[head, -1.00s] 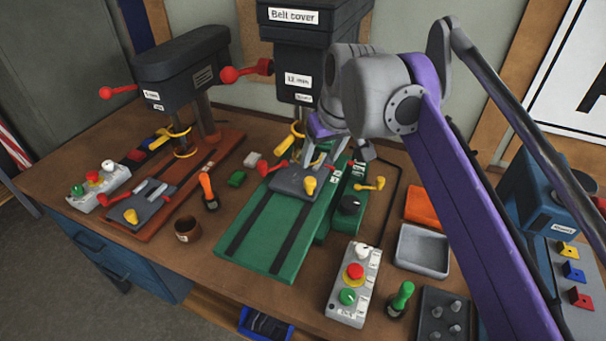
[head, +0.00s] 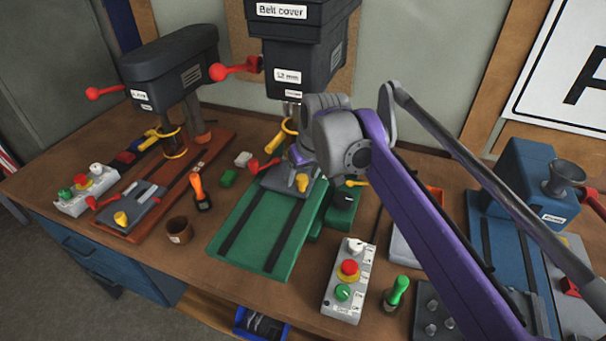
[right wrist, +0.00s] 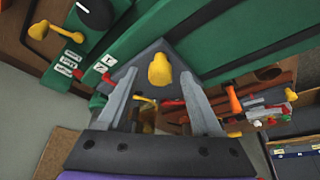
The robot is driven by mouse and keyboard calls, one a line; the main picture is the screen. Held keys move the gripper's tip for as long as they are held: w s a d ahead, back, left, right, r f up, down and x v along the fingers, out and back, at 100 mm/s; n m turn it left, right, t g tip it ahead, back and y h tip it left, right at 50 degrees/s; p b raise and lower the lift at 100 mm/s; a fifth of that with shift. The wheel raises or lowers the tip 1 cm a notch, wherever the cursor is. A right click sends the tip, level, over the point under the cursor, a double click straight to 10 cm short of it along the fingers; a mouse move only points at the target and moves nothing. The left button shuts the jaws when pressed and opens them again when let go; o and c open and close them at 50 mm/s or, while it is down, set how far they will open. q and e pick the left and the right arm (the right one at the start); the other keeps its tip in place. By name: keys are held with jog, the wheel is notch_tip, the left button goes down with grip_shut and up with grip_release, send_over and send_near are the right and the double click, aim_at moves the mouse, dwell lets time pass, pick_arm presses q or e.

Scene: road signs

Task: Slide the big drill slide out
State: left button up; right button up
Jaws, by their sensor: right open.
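The big drill (head: 290,60) has a green base (head: 250,235) with two dark grooves. Its slide, a grey plate (head: 276,184) with a yellow knob (head: 302,183) and a red handle (head: 262,166), sits at the back of the base under the drill head. My right gripper (right wrist: 157,88) is open. In the right wrist view its fingers stand on either side of the yellow knob (right wrist: 159,70), apart from it. In the head view my right wrist hides its fingers and part of the slide. My left gripper is not in view.
A smaller drill (head: 172,70) with a red-brown base stands to the left. A button box (head: 349,280) and a green-handled tool (head: 396,293) lie in front on the right. A brown cup (head: 180,230) and an orange-handled tool (head: 200,192) are left of the green base.

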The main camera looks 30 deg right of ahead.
grip_shut()
dwell(1.3)
